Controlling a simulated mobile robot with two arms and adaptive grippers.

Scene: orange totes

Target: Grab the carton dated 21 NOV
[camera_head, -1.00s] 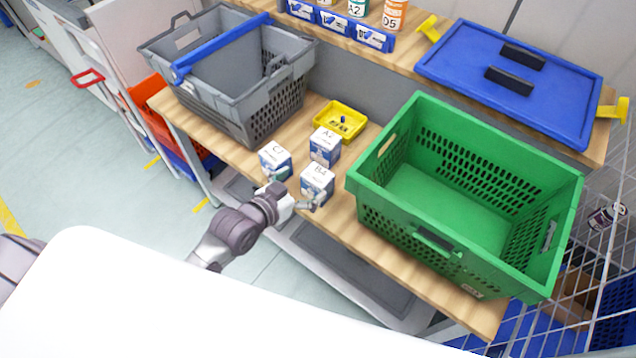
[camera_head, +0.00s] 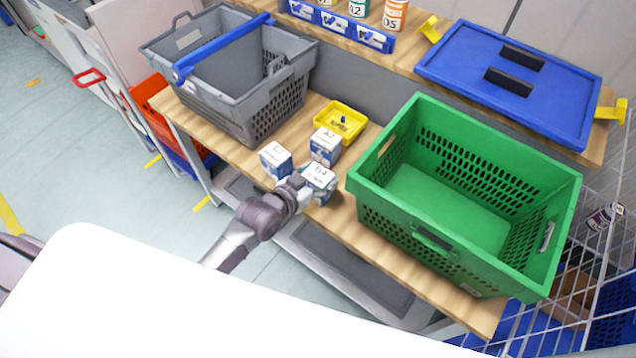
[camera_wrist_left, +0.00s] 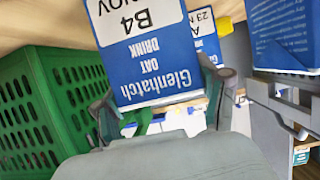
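Three small blue-and-white cartons stand on the wooden bench. The front one, marked B4 (camera_head: 319,173), is upside down in the left wrist view (camera_wrist_left: 148,45); it reads Glenhatch oat drink and NOV, with the day number cut off. My left gripper (camera_head: 312,188) is at this carton, with a finger on each side in the wrist view (camera_wrist_left: 165,105); I cannot tell whether they press on it. A carton behind, marked A2 (camera_head: 325,146), shows 23 NOV in the wrist view (camera_wrist_left: 206,38). The third, marked C7 (camera_head: 276,160), stands at left; its date is unreadable. My right gripper is not in view.
A green crate (camera_head: 435,240) stands close to the right of the cartons. A grey crate (camera_head: 245,115) with a blue handle is at back left, and a small yellow tray (camera_head: 352,133) lies behind the cartons. A shelf with a blue lid (camera_head: 455,60) is above.

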